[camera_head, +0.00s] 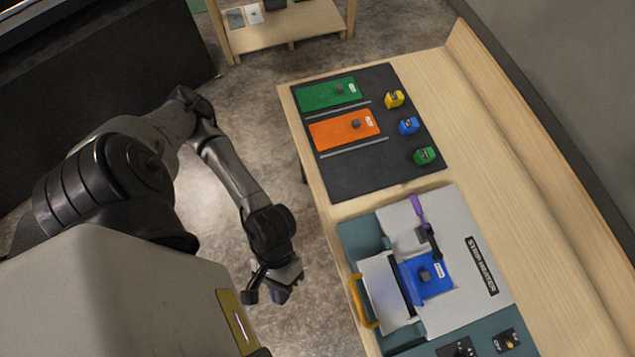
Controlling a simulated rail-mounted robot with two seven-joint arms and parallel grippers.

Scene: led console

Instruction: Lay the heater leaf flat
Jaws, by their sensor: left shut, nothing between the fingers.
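The strip heater (465,220) is a grey and teal machine on the near part of the bench. Its heater leaf looks to be the pale panel (380,287) with a yellow handle (363,300) along its left edge; I cannot tell its exact tilt. A blue sheet (437,285) with a small dark knob lies beside the panel, past a dark strip. A purple-handled clamp (418,208) reaches down to the sheet's upper edge. My left gripper (270,292) is shut and empty, left of the bench and apart from the yellow handle. My right gripper is not in view.
A dark mat (405,165) holds a green panel (328,94), an orange panel (342,130), and yellow (393,99), blue (408,126) and green (424,156) blocks. The bench's right side (530,220) is bare. A wooden shelf (275,35) stands behind.

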